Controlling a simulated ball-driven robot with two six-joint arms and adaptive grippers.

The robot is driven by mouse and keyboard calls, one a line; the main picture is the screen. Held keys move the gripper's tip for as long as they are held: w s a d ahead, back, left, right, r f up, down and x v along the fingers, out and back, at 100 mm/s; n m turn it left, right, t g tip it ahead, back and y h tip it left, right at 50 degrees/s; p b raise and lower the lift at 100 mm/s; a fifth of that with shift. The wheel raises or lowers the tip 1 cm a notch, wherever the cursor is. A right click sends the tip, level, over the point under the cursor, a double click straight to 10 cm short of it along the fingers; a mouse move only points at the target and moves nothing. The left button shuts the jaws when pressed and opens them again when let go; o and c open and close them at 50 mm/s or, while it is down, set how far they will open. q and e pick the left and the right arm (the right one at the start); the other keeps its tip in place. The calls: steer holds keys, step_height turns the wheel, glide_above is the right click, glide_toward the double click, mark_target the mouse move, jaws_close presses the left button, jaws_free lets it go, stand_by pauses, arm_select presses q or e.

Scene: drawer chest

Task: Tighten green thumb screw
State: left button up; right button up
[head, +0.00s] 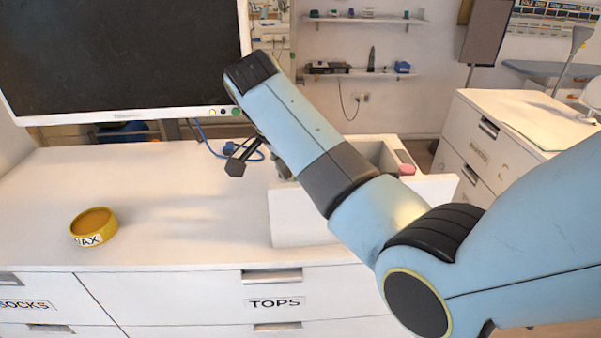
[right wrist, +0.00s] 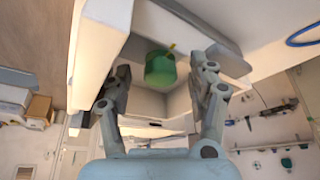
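The green thumb screw (right wrist: 160,70) shows in the right wrist view as a green round knob with a small yellow mark at its top edge. It sits by the white walls of an open box-like unit (right wrist: 105,30). My right gripper (right wrist: 160,80) is open, with one grey finger on each side of the knob in that view. I see no contact between fingers and knob. In the head view I cannot make out the screw, and my right arm covers part of the white box (head: 300,222) on the chest top. My left gripper is not in view.
A large dark screen (head: 120,55) stands behind.

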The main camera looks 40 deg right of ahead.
steer(key=v, duration=0.7)
steer(key=shift+r, duration=0.25)
steer(key=shift+s+a+f, duration=0.1)
